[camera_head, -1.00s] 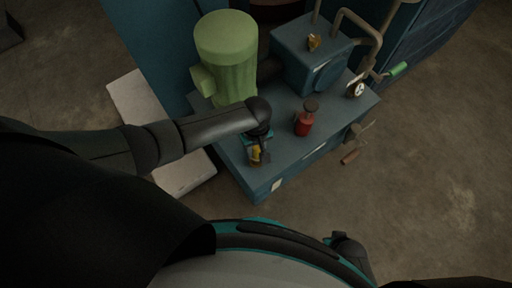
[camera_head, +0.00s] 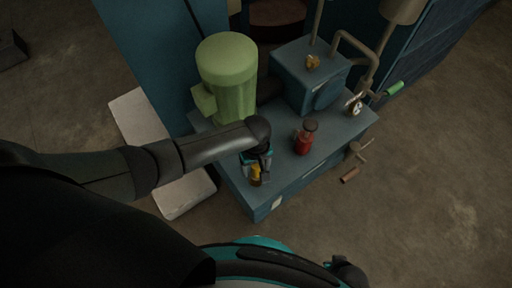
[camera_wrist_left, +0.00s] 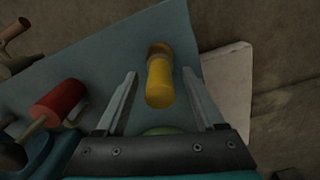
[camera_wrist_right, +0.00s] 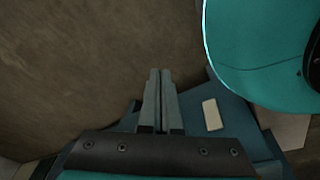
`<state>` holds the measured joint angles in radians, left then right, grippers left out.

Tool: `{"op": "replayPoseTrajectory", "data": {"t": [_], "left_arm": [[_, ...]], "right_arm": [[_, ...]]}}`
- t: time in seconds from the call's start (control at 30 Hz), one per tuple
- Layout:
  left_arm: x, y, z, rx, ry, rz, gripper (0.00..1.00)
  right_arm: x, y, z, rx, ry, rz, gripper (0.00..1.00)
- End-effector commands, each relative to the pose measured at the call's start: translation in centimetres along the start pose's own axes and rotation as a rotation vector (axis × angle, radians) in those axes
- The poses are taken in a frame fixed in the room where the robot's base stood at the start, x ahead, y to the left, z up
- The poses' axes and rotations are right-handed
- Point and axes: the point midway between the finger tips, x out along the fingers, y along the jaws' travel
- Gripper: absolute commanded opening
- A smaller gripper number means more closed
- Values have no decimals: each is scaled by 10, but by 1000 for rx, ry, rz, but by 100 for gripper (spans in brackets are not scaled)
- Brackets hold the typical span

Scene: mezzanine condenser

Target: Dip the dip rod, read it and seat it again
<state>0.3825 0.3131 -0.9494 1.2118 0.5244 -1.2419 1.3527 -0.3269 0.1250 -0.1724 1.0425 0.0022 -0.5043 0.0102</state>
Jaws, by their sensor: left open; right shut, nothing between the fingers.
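A yellow capped handle (camera_wrist_left: 160,82), which looks like the dip rod's grip, stands at the near corner of the blue-grey machine deck (camera_head: 262,202). It also shows as a small yellow spot in the head view (camera_head: 256,172). My left gripper (camera_wrist_left: 160,73) is open, with one finger on each side of the yellow handle. Gaps show between the handle and both fingers. Whatever lies below the handle is hidden. My right gripper (camera_wrist_right: 160,72) is shut and empty, away from the handle, with its fingertips together.
A red cylinder with a dark cap (camera_head: 305,138) stands right of the left gripper. A green motor (camera_head: 228,80) stands behind it. A gauge (camera_head: 354,105), a green-handled lever (camera_head: 394,88) and a brown-handled valve (camera_head: 350,175) lie to the right. Open floor (camera_head: 430,200) is at the right.

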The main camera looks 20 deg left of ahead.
Motion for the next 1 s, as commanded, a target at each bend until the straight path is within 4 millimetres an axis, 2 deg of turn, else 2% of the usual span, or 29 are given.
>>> {"op": "replayPoseTrajectory", "data": {"t": [0.53,0.8,1.0], "left_arm": [[-43,0,0,1,1,0,71],[-98,0,0,0,0,1,71],[-128,0,0,0,1,1,71]], "right_arm": [[1,27,49,-7,-6,32,0],[-30,8,70,-10,-43,4,0],[-46,-6,80,-12,-65,-15,0]]}}
